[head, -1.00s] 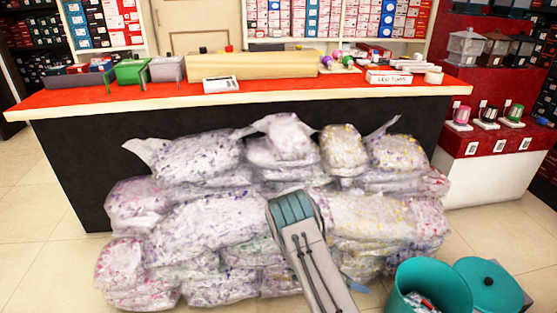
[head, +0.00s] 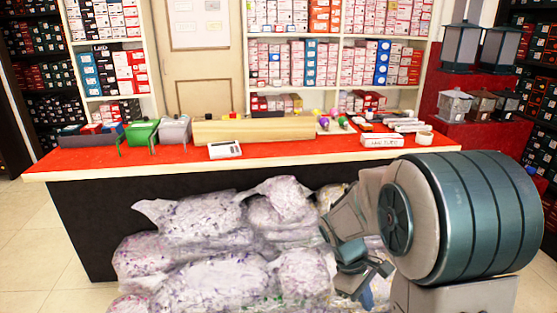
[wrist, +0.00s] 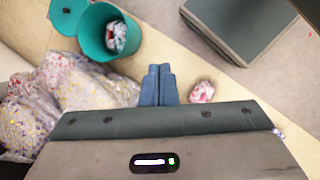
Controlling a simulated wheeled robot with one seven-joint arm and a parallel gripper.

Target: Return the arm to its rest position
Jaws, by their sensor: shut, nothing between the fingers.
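My gripper (wrist: 158,72) shows in the wrist view as two blue fingers side by side, shut with nothing between them. They point down over the tiled floor, apart from everything there. In the head view my arm is folded up at the right, its large teal joint close to the camera. The gripper end (head: 366,296) hangs low in front of the bags, partly hidden by the arm.
Clear bags (head: 205,218) of shredded paper are stacked before the red-topped counter (head: 330,148). They also show in the wrist view (wrist: 88,85). A teal bin (wrist: 96,30) stands near a crumpled bag (wrist: 202,91) on the floor. Shelves line the back.

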